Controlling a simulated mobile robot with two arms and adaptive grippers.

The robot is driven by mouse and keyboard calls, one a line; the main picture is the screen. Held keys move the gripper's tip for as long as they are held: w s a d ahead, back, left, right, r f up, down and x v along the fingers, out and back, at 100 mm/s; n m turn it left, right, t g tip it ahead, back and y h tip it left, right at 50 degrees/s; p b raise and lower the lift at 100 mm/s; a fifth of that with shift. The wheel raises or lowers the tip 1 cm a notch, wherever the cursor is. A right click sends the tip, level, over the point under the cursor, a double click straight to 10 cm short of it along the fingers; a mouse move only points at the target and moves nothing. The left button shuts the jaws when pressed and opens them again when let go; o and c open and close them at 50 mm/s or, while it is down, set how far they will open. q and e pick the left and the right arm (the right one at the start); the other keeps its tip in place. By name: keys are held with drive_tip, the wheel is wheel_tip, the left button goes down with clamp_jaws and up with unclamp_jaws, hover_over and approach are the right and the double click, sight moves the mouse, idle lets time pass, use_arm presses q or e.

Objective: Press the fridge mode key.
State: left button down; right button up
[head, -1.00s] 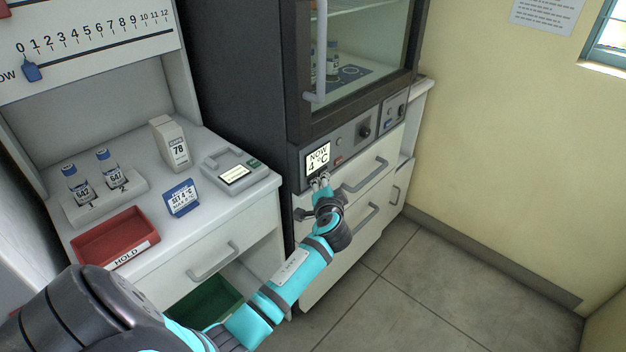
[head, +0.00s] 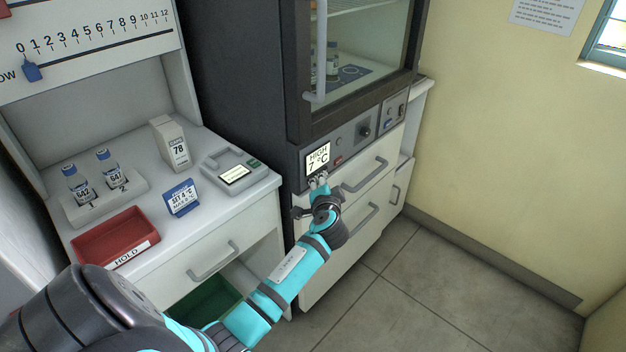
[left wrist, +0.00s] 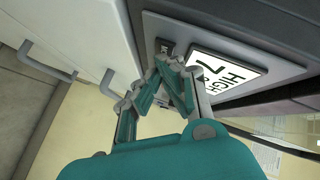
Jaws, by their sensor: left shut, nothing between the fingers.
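The fridge's control panel (head: 350,140) lies below its glass door. Its display (head: 318,158) reads "HIGH 7 °C"; it also shows in the left wrist view (left wrist: 228,68). My left gripper (head: 319,178) is shut and empty, with its fingertips at the panel just below the display. In the left wrist view the fingertips (left wrist: 168,62) are beside a small dark key (left wrist: 166,47) with a partly hidden label. I cannot tell whether they touch it. My right gripper is in neither view.
A red switch (head: 338,161) and a dark knob (head: 364,128) sit right of the display. Drawer handles (head: 366,175) stick out below the panel. On the left counter stand a blue "SET 4 °C" card (head: 181,198), a vial rack (head: 128,193) and a red HOLD tray (head: 92,246).

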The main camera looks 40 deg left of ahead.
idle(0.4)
use_arm(q)
drive_tip(key=shift+d, duration=0.7)
drive_tip(key=d, duration=0.5)
drive_tip(key=shift+s+b, duration=0.25)
drive_tip(key=shift+b, duration=0.05)
drive_tip(key=shift+f, duration=0.1)
idle(0.5)
